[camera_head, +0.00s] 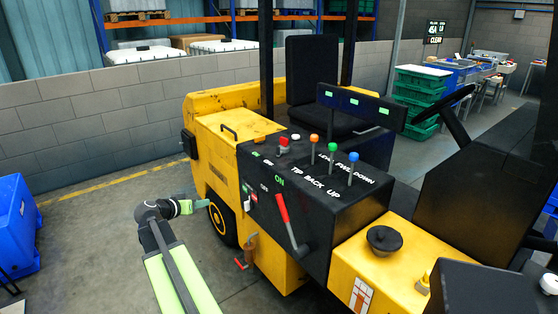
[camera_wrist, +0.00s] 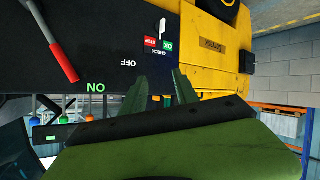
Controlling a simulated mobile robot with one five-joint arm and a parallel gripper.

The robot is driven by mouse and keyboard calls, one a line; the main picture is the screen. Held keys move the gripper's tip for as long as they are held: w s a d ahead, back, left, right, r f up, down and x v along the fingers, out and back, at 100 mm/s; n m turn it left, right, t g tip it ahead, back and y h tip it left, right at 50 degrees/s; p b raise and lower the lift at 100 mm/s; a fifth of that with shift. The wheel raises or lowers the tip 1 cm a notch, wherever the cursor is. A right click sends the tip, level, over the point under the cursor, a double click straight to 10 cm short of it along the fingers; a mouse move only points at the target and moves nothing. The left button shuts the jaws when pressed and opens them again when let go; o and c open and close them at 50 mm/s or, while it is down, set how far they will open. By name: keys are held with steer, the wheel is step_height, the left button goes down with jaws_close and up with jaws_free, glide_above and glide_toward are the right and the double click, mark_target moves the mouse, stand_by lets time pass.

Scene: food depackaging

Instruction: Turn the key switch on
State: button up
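The yellow-and-black truck carries a black control panel (camera_head: 315,215) with ON and OFF lettering on its front face. The ON lettering (camera_wrist: 96,87) and OFF lettering (camera_wrist: 128,63) also show in the wrist view. I cannot clearly pick out the key switch; part of the panel is hidden behind my gripper there. A red-handled lever (camera_head: 286,218) is on the panel front; its handle also shows in the wrist view (camera_wrist: 62,60). My gripper (camera_head: 203,203) is left of the panel, apart from it. Its two green fingers (camera_wrist: 162,88) are spread, with nothing seen held between them.
Orange, green and blue knobbed levers (camera_head: 332,148) and a red button (camera_head: 284,142) stand on the panel top. Green and red OK and CHECK labels (camera_wrist: 158,45) are near the yellow body. Blue crates (camera_head: 18,225) stand at the left.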

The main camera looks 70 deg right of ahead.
mark_target(278, 154)
steer(key=s+d+r+m+g+h+b, duration=0.1)
steer(key=s+d+r+m+g+h, duration=0.2)
steer(key=s+d, duration=0.55)
steer(key=s+d+r+m+h+b, duration=0.15)
steer(key=s+d+r, duration=0.4)
steer(key=d, duration=0.55)
steer(key=shift+h, duration=0.25)
steer(key=x, duration=1.1)
steer(key=f+x, duration=0.1)
steer(key=x, duration=0.5)
steer(key=shift+w+d, duration=0.1)
steer(key=shift+d, duration=0.1)
jaws_close()
